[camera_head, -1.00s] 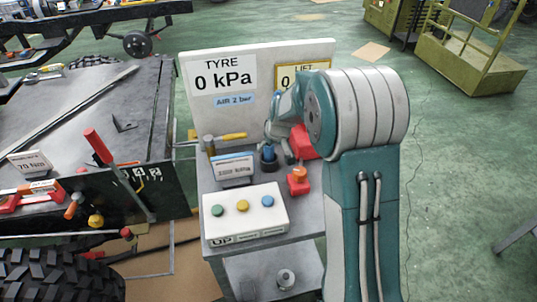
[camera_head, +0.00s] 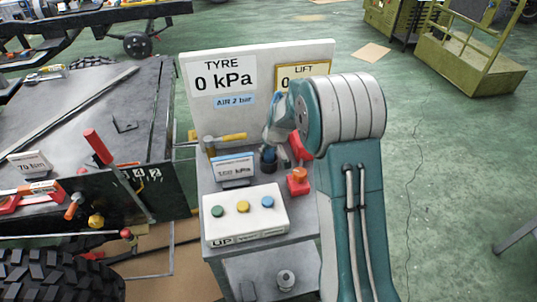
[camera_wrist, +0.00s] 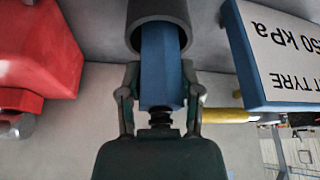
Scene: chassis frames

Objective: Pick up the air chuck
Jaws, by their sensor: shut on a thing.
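The air chuck appears to be the blue block-like piece (camera_wrist: 162,65) in the wrist view. One end of it sits inside a dark round holder (camera_wrist: 160,20). My gripper (camera_wrist: 161,92) is shut on it, one finger on each side, close to the holder's mouth. In the head view the blue piece (camera_head: 269,154) shows small and upright in the black holder (camera_head: 268,165) on the grey cart. My gripper there is small and partly merged with the arm above it, so its fingers are hard to make out.
A small sign (camera_head: 232,167) and a yellow-handled hammer (camera_head: 225,139) are to the left. A white button box (camera_head: 245,213) is in front, and a white display board (camera_head: 215,105) rises behind.

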